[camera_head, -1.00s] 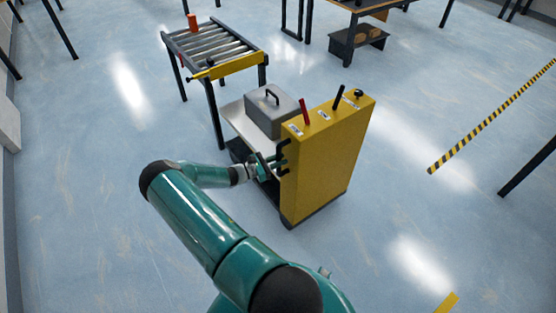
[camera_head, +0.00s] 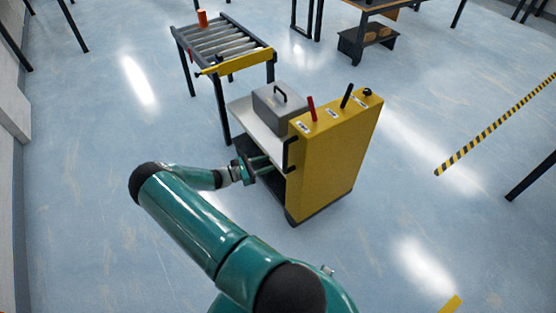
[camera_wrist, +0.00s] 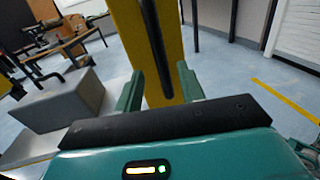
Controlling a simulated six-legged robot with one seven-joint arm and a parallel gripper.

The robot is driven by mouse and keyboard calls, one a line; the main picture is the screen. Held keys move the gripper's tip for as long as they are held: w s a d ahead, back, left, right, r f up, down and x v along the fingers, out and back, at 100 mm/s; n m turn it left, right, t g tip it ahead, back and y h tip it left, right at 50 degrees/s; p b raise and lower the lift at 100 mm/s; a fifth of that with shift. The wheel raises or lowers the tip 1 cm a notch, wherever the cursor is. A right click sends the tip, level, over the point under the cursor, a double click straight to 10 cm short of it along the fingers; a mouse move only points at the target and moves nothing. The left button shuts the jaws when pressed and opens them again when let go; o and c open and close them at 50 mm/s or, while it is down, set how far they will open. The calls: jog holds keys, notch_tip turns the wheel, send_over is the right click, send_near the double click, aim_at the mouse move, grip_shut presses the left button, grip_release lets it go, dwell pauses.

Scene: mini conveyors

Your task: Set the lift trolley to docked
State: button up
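The lift trolley has a tall yellow body (camera_head: 335,155) with red and black levers and a black knob on top. Its low grey platform (camera_head: 243,112) carries a grey lidded box (camera_head: 280,108) and lies by the near end of the roller conveyor (camera_head: 225,45). I cannot tell whether they touch. A black handle (camera_head: 290,155) is on the body's left edge. My gripper (camera_head: 266,165) is open just left of the handle, apart from it. In the wrist view, the handle (camera_wrist: 153,50) shows ahead between my open fingers (camera_wrist: 160,88).
Striped floor tape (camera_head: 495,125) runs at right. The floor left and right of the trolley is clear.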

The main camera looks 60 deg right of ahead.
jog(key=v, duration=0.5)
jog(key=shift+a, duration=0.1)
jog(key=shift+r, duration=0.1)
dwell(0.3)
jog(key=w+a+r+m+t+y, duration=0.1)
jog(key=a+r+m+t+y, duration=0.35)
jog(key=a+r, duration=0.8)
jog(key=w+a+r+m+t+y, duration=0.1)
jog(key=a+r+m+t+y, duration=0.25)
jog(key=a+r+y, duration=0.8)
jog(key=s+a+r+m+t, duration=0.1)
jog(key=s+a+r+t, duration=0.3)
jog(key=s+a+r, duration=0.3)
jog(key=s+a+r+m+t+h, duration=0.1)
jog(key=s+a+r+m+t, duration=0.1)
jog(key=s+a+r+t, duration=0.2)
jog(key=s+a+r, duration=0.3)
jog(key=r, duration=0.5)
jog(key=shift+a, duration=0.25)
jog(key=shift+d, duration=0.2)
